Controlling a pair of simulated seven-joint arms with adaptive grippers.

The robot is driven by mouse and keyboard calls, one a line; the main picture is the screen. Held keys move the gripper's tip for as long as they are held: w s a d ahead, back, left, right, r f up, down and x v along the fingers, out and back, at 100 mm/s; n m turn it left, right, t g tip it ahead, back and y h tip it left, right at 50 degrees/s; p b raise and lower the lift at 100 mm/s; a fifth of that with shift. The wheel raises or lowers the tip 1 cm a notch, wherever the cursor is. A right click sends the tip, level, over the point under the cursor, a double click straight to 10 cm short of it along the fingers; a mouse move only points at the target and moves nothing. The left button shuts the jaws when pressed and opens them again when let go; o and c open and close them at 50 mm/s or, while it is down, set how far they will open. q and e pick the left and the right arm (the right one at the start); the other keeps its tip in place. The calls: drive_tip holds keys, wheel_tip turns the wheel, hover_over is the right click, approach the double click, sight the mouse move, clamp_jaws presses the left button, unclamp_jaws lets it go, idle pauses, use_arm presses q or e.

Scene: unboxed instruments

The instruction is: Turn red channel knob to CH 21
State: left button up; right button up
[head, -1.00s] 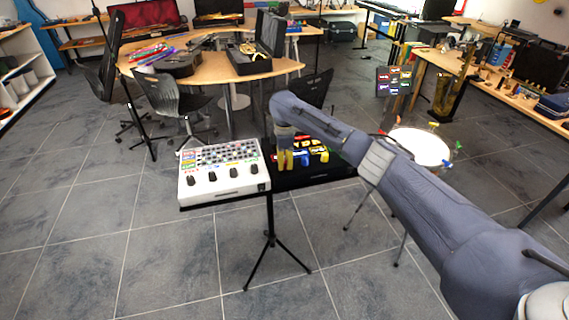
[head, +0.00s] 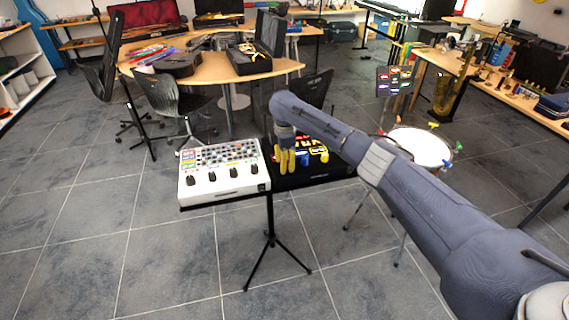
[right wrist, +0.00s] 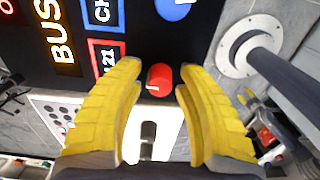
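The red channel knob (right wrist: 159,77) is a small round red knob with a pale pointer line at its lower left, on a dark panel in the right wrist view. Beside it are a red-framed display (right wrist: 106,64) reading 21 and a blue-framed display (right wrist: 102,12) reading CH. My right gripper (right wrist: 157,75) has its yellow fingers on both sides of the knob, with visible gaps, so it is open. In the head view the right gripper (head: 287,161) points down over the left part of the black panel unit (head: 315,175). The left gripper is not in view.
A white mixer with black knobs (head: 222,175) stands left of the black unit, both on a thin stand (head: 270,230). A blue knob (right wrist: 173,8) is near the red one. A drum (head: 420,147) stands to the right. The floor in front is clear.

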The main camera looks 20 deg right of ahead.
drive_tip(key=shift+o, duration=0.7)
wheel_tip(320, 180, up, 12)
idle(0.5)
